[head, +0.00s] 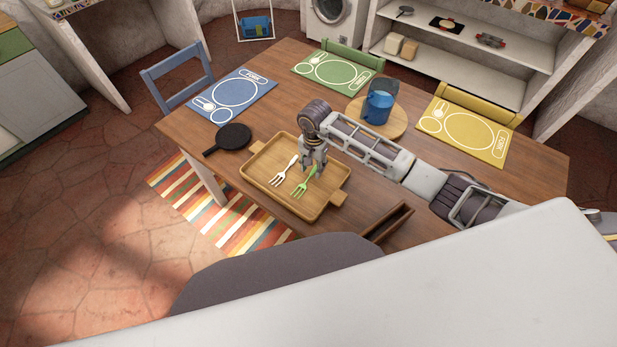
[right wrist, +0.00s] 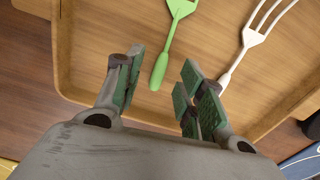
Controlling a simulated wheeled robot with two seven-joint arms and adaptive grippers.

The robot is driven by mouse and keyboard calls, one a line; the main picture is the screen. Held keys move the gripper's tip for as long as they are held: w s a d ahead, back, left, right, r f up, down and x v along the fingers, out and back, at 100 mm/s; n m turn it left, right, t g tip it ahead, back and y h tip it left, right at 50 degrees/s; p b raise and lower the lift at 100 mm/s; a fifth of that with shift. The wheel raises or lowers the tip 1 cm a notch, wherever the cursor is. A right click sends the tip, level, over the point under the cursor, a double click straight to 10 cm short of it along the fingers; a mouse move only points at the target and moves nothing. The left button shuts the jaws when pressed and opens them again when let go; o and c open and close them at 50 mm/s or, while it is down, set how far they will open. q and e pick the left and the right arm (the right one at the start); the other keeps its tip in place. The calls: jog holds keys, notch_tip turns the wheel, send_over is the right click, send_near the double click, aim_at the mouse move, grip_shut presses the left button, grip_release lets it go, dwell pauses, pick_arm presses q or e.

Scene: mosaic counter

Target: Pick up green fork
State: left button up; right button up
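The green fork (head: 304,183) lies in a wooden tray (head: 257,159) on the table, beside a white fork (head: 282,172). My right gripper (head: 313,172) is over the tray, at the handle end of the green fork. In the right wrist view the green fork's handle (right wrist: 160,68) points toward the space between my open right fingers (right wrist: 155,90). The white fork (right wrist: 243,45) lies to its right, its handle partly hidden behind the right finger. The right gripper holds nothing. My left gripper does not show.
A black pan (head: 234,137) lies left of the tray. A blue pitcher (head: 378,106) stands on a round board (head: 400,124) behind my right arm. Blue (head: 216,108), green (head: 317,77) and yellow (head: 480,152) placemats lie around the table. An open wooden box (head: 388,222) is at the near edge.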

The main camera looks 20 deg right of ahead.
jog(key=shift+f, duration=0.7)
grip_shut()
